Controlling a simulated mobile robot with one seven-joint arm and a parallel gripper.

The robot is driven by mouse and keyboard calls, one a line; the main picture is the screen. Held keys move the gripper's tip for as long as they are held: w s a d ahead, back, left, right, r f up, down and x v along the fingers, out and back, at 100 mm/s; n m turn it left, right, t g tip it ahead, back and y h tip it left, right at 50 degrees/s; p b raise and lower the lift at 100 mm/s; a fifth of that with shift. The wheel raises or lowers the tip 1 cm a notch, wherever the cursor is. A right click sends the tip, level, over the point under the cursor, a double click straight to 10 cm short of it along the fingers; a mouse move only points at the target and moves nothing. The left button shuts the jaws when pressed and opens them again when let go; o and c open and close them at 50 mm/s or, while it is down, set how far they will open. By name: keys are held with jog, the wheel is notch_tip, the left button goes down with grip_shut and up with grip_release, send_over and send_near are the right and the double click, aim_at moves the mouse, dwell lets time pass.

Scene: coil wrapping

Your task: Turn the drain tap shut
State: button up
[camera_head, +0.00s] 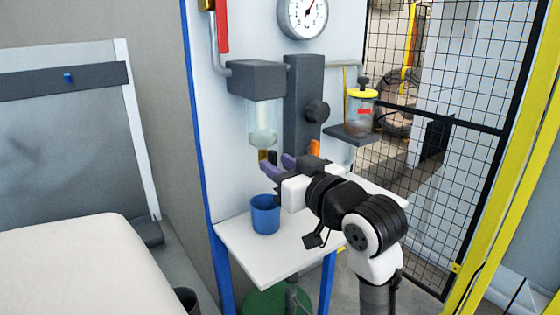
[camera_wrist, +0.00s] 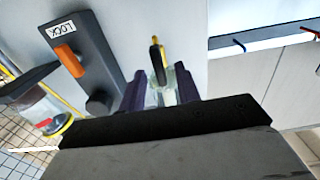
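The drain tap (camera_head: 263,155) is a small brass fitting with a black lever (camera_head: 272,157), under a clear filter bowl (camera_head: 262,125) on the wall panel. In the wrist view the black and brass tap (camera_wrist: 157,60) shows just beyond and between the fingertips. My gripper (camera_head: 278,165) has purple fingers, spread apart, close to the tap and slightly below it in the head view. In the wrist view my gripper (camera_wrist: 160,74) shows a clear gap between its fingers, with part of the clear bowl seen through it. I cannot tell whether a finger touches the lever.
A blue cup (camera_head: 265,214) stands on the white shelf (camera_head: 262,250) below the tap. To the right are an orange lever (camera_head: 314,149), a black knob (camera_head: 317,111) and a yellow-lidded jar (camera_head: 361,110). A mesh fence (camera_head: 450,150) stands further right.

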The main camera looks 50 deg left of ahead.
jog(key=shift+a, duration=0.25)
grip_shut()
